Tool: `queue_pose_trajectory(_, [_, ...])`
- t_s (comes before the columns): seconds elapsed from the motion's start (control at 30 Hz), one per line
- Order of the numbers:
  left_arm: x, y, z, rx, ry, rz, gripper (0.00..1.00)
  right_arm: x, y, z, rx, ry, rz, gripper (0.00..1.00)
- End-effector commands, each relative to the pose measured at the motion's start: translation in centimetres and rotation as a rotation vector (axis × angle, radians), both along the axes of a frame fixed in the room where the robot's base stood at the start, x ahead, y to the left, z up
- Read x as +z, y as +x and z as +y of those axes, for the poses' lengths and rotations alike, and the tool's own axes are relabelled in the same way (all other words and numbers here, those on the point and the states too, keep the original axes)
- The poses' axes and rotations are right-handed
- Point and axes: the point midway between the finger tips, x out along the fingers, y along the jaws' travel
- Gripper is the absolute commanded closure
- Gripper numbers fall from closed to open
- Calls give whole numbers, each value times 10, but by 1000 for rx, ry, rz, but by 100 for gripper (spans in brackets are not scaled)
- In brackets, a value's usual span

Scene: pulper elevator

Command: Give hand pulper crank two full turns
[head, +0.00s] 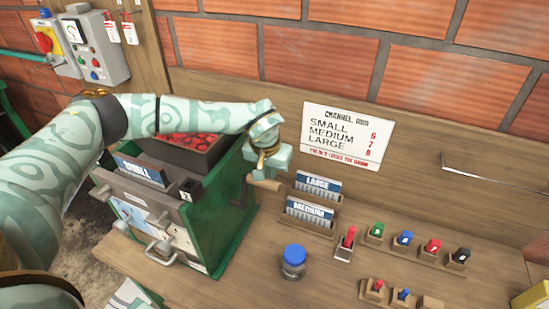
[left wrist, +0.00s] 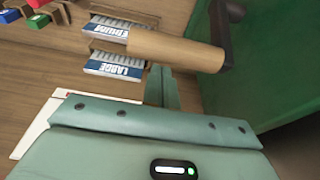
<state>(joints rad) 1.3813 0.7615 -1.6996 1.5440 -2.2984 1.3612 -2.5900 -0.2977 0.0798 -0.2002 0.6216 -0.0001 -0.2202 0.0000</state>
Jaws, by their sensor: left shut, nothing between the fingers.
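The green hand pulper (head: 232,215) stands at centre left with red cherries (head: 190,142) in its hopper and a SMALL plate (head: 140,170) on its front. Its crank has a wooden handle (head: 264,185) on the right side. In the left wrist view the handle (left wrist: 178,48) joins a dark crank arm (left wrist: 229,30). My left gripper (head: 267,172) reaches over the pulper to the handle. Its fingers (left wrist: 160,80) are shut with nothing between them, close by the handle, which hides their tips. I cannot tell whether they touch it. My right gripper is not in view.
LARGE (head: 317,185) and MEDIUM (head: 309,211) plates stand in racks right of the crank. A channel sign (head: 347,135) is behind. A control box (head: 95,50) hangs at the back left.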

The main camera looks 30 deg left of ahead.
Motion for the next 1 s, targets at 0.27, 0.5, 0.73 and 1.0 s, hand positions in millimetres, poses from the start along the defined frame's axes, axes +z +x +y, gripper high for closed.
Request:
queue_pose_trajectory(0.27, [0, -9, -1, 1, 0, 0, 100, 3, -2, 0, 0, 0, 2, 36])
queue_pose_trajectory(0.5, [2, -10, 0, 0, 0, 1, 100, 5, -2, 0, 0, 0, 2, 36])
queue_pose_trajectory(0.73, [9, -28, -2, -1, 0, 1, 100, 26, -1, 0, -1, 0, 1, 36])
queue_pose_trajectory(1.0, [4, -28, -2, 0, 0, 3, 100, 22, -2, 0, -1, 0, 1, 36])
